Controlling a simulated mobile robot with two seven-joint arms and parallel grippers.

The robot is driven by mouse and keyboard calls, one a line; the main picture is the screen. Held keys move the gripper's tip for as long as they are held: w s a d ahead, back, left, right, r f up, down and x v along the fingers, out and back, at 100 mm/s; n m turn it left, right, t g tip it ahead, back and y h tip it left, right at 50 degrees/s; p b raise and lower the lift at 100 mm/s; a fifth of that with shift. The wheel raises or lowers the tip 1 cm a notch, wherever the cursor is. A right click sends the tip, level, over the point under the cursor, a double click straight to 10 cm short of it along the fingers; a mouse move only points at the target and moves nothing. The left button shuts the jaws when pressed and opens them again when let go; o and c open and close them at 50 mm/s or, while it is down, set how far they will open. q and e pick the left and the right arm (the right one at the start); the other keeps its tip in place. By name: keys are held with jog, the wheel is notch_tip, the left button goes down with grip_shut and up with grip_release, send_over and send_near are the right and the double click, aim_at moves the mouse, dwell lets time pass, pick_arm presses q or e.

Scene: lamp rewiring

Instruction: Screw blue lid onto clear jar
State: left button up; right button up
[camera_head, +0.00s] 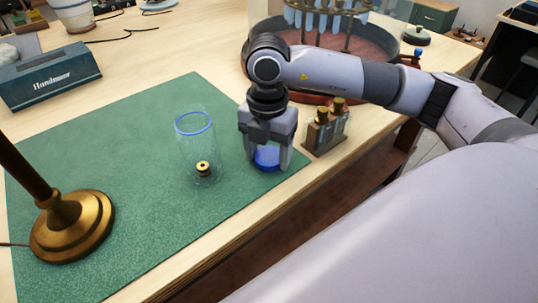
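The clear jar (198,141) stands upright on the green mat (130,135), with a blue ring at its rim and a small brass piece (203,168) inside at the bottom. The blue lid (267,157) is low at the mat's right edge, between the fingers of my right gripper (266,160). The gripper points down, to the right of the jar and apart from it. The fingers stand on either side of the lid; whether they press on it is hard to tell. My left gripper is not in view.
A brass lamp base (72,228) stands on the mat at the left. A teal box (50,75) is at the back left. A small wooden rack with vials (325,128) stands close right of my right gripper. A round wooden stand (350,45) is behind my arm.

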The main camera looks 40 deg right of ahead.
aim_at(268, 157)
jog(key=c, duration=0.4)
jog(key=shift+c, duration=0.2)
jog(key=shift+r, duration=0.1)
notch_tip(268, 157, up, 20)
jog(key=p, duration=0.3)
dwell(0.4)
